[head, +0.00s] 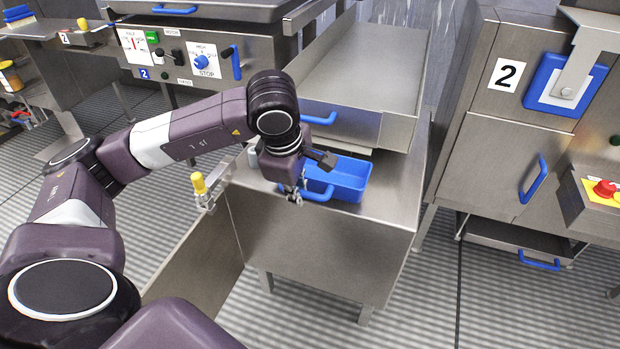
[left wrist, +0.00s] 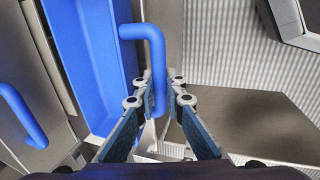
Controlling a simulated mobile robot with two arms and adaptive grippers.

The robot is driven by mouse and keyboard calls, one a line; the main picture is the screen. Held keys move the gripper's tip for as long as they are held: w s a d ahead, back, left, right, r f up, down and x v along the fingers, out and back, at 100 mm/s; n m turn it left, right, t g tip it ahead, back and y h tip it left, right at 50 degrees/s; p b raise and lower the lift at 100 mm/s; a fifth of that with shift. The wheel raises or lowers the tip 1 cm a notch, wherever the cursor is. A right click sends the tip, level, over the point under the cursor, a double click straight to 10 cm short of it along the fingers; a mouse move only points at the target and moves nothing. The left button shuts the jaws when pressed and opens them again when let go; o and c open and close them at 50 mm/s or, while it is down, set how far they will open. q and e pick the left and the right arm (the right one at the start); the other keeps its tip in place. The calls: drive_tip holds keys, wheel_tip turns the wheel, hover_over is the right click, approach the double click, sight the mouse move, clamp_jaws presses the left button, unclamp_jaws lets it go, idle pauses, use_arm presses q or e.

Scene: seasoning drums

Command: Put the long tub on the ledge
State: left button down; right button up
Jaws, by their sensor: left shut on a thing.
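The long tub (head: 350,178) is a blue open box with a round blue handle (head: 318,195). In the head view it is over the flat steel ledge (head: 395,205), in front of a large steel tray. I cannot tell whether its base touches the ledge. My left gripper (head: 296,196) is at the tub's near left side, its fingers pointing down. In the left wrist view the fingers (left wrist: 165,98) are on either side of the handle (left wrist: 157,62), shut on it, with the tub wall (left wrist: 88,70) to the left. My right gripper is out of view.
A large steel tray (head: 365,65) with blue handles stands just behind the tub. A yellow-topped valve (head: 198,184) stands at the ledge's left end. A steel machine marked 2 (head: 505,135) is at right. Striped floor is open in front.

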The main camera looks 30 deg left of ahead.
sight(310, 180)
use_arm(q)
drive_tip(key=w, duration=0.2)
drive_tip(key=w+a, duration=0.1)
drive_tip(key=w, duration=0.4)
drive_tip(key=shift+a, duration=0.3)
drive_tip(key=shift+f+b, duration=0.35)
drive_tip(key=shift+f, duration=1.35)
drive_tip(key=c, duration=2)
unclamp_jaws()
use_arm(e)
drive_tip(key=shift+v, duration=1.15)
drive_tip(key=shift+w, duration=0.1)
use_arm(q)
drive_tip(key=shift+r, duration=0.3)
drive_tip(key=p+v, duration=0.2)
drive_tip(key=v, duration=0.9)
drive_tip(key=shift+s+r, duration=0.2)
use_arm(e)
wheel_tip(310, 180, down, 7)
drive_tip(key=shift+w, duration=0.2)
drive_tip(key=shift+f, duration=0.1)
